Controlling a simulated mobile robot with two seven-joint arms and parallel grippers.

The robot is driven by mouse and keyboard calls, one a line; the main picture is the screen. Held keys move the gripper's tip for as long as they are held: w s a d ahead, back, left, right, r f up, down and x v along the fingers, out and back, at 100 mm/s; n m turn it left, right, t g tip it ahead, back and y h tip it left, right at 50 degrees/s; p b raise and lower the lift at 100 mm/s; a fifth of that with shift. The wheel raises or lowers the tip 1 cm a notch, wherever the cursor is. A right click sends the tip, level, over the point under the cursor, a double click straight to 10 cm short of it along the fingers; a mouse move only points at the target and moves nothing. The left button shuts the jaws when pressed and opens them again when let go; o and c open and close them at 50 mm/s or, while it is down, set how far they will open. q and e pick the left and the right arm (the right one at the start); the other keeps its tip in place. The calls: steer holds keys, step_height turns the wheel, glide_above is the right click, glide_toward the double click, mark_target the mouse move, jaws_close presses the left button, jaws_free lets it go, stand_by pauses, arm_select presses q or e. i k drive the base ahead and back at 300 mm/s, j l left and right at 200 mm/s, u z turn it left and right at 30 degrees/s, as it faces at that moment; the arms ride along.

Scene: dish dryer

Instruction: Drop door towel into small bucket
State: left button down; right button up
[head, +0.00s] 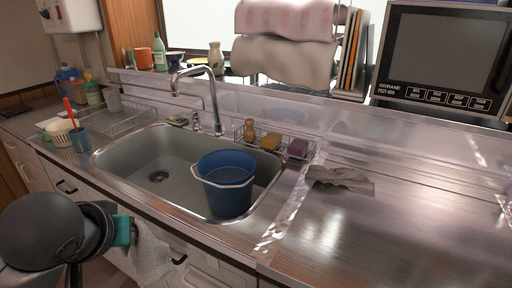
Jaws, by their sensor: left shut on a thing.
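A pale, light grey door towel (152,254) hangs in front of the cabinet doors below the counter, at the lower left. My left gripper (133,231), with teal fingers, is shut on its upper part. I cannot tell whether the towel still touches the dark door handle (179,260) beside it. The small blue bucket (226,181) with a pale handle stands upright in the right part of the sink, up and to the right of my left gripper. Its open top faces up, and no cloth shows in it. My right gripper is not in view.
The steel sink (135,150) has a faucet (203,80) arching over its back edge. A wire rack with sponges (270,141) sits behind the bucket. A grey cloth (341,178) lies on the right counter, which is otherwise clear. A blue cup (80,139) stands left of the sink.

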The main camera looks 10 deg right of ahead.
mark_target(227, 176)
steer(key=i+j+z, duration=0.1)
steer(key=z, duration=0.3)
steer(key=j+z, duration=0.2)
steer(key=z, duration=0.2)
steer(key=j+z, duration=0.2)
steer(key=z, duration=0.2)
steer(key=j+z, duration=0.3)
steer(key=j, duration=0.45)
steer(key=k+j+z, duration=0.1)
steer(key=j+z, duration=0.15)
steer(key=j, duration=0.5)
